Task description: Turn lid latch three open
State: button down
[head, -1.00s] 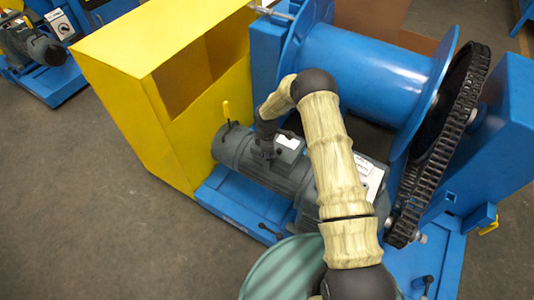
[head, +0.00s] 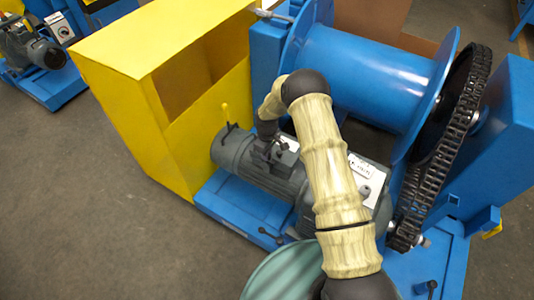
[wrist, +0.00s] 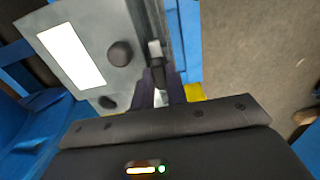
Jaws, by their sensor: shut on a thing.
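The grey motor (head: 232,158) lies on the blue base, with a small terminal box on top that my gripper (head: 272,152) largely hides. In the wrist view, the grey lid (wrist: 105,35) carries a white label (wrist: 70,55) and dark round knobs (wrist: 120,53). A small latch (wrist: 155,50) with a light grey end stands at the lid's edge. My gripper (wrist: 160,88) has its dark fingers shut on the latch; the contact is partly hidden. I cannot tell the latch's number or how far it is turned.
The blue drum (head: 365,80) and black chain (head: 440,150) are to the right. Open floor (head: 90,220) lies at front left.

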jog(key=c, duration=1.4)
grip_release()
jog(key=shift+r, duration=0.15)
notch_tip(320, 180, up, 17)
jog(key=shift+r, duration=0.1)
